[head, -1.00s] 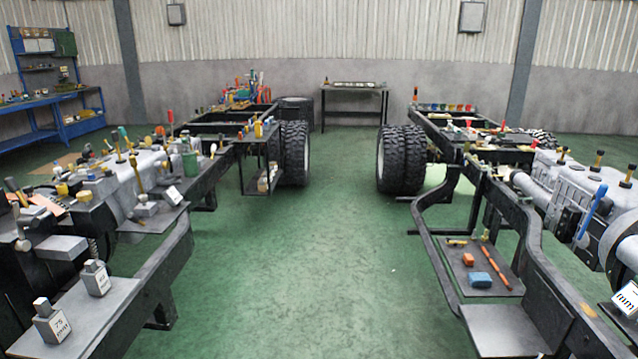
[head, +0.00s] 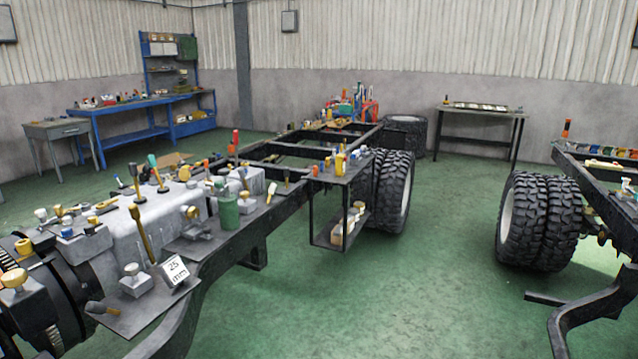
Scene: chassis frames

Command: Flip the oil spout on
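I cannot make out an oil spout for certain. A small green can (head: 228,208) stands on the left chassis frame, beside the grey engine block (head: 165,218). Several upright levers and knobs in yellow, teal, orange and red rise from and around the block, too small to tell apart. Neither of my grippers is in view.
The left chassis frame (head: 240,240) runs back to big black tyres (head: 392,190). A second chassis frame with tyres (head: 540,220) stands at the right. Green floor (head: 400,300) lies clear between them. A blue workbench (head: 150,115) and a dark table (head: 480,112) stand at the back.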

